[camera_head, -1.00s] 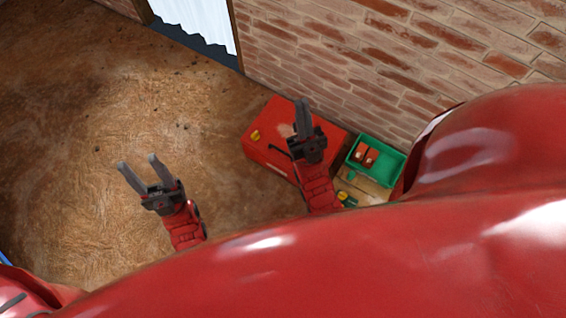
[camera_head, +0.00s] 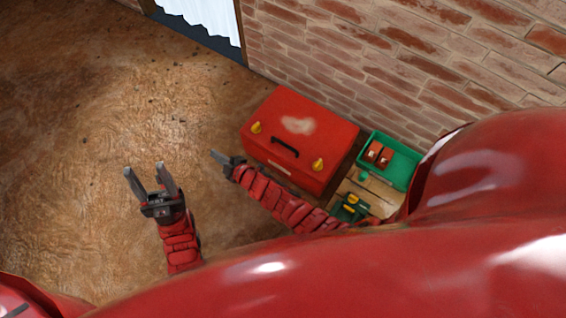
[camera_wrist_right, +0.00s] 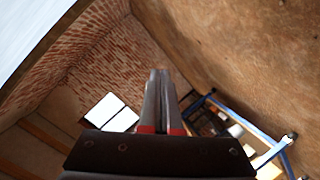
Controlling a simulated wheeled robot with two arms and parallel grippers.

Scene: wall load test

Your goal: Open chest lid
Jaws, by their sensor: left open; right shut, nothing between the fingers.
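The chest is a red box (camera_head: 296,128) by the brick wall, with its lid down. It has a black handle (camera_head: 285,147) and two yellow latches (camera_head: 256,127) on its front. My right gripper (camera_head: 217,156) is shut and empty, just left of the chest's front left corner. Its forearm runs along the chest's front side. In the right wrist view the closed fingers (camera_wrist_right: 159,95) point up into the room, and the chest does not show there. My left gripper (camera_head: 148,180) is open and empty, further left over the floor, apart from the chest.
A green tray (camera_head: 398,163) with red items stands right of the chest. A wooden surface (camera_head: 376,196) with a green and yellow object lies in front of it. The brick wall (camera_head: 330,50) is close behind. The brown floor (camera_head: 80,130) on the left is clear.

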